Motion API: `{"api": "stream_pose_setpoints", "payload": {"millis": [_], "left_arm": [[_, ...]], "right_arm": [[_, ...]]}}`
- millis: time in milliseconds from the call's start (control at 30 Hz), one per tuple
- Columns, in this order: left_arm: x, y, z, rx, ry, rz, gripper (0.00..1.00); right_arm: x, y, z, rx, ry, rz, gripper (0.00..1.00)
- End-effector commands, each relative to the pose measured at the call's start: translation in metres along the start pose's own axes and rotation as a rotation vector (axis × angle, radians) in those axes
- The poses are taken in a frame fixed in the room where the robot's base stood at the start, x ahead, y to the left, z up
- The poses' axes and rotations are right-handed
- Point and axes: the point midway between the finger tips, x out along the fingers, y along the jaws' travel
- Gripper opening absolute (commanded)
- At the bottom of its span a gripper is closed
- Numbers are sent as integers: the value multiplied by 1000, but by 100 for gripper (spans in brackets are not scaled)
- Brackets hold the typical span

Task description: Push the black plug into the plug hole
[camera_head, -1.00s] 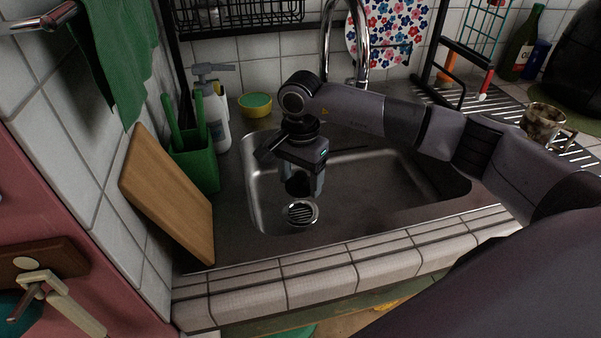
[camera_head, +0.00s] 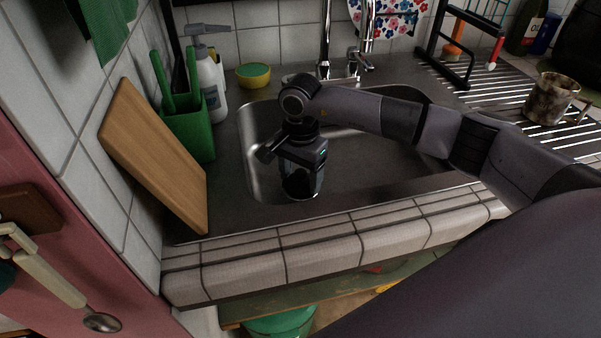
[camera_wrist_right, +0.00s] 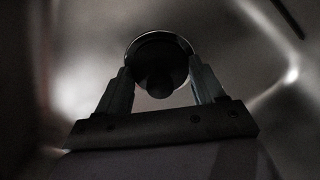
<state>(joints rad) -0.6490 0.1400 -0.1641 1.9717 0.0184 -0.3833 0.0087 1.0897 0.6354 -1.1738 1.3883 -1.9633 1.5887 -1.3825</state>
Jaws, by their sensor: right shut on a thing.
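My right gripper (camera_head: 302,186) points down into the sink (camera_head: 262,180), low over its floor at the front left. In the right wrist view the gripper (camera_wrist_right: 158,78) is shut on the black plug (camera_wrist_right: 157,52), a dark round disc with a knob between the fingers. In the head view the plug (camera_head: 297,183) is a dark shape between the fingers. The plug hole is hidden behind the gripper and plug in the head view. A thin paler rim shows round the disc in the wrist view; I cannot tell whether the plug is seated. My left gripper is not in view.
The tap (camera_head: 326,50) stands behind the sink. A wooden board (camera_head: 155,160), a green utensil holder (camera_head: 190,137) and a soap bottle (camera_head: 211,85) stand left. The tiled front edge (camera_head: 320,250) borders the sink. A mug (camera_head: 550,98) stands right.

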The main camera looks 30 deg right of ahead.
Motion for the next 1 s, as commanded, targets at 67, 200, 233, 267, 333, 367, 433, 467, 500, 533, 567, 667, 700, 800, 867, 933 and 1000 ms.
{"api": "stream_pose_setpoints", "payload": {"millis": [67,200,233,267,333,367,433,467,500,533,567,667,700,800,867,933,1000], "left_arm": [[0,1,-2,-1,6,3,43],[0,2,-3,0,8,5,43],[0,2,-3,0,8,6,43],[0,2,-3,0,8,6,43],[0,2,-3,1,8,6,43],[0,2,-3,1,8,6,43],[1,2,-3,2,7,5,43],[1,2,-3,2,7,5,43],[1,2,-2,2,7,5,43],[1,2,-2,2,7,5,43],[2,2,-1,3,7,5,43],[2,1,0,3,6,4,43],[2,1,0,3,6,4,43],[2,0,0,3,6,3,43],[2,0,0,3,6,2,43],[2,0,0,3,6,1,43],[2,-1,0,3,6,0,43]], "right_arm": [[1,0,0,0,0,-1,38],[1,0,0,0,0,-1,38],[0,0,0,0,0,-1,38],[0,0,0,0,0,-1,38],[0,0,0,0,0,-1,38],[0,0,0,0,0,-1,38],[1,0,0,0,1,-1,38],[1,0,0,0,1,-1,38],[1,0,0,0,1,-1,38],[2,0,0,0,1,-1,38],[2,0,0,0,1,-1,38],[2,0,0,0,1,-1,75],[2,0,0,0,1,-1,88],[2,0,0,0,1,-1,98],[2,0,0,0,1,0,98],[2,0,0,0,0,0,98],[2,0,0,0,0,0,98]]}}
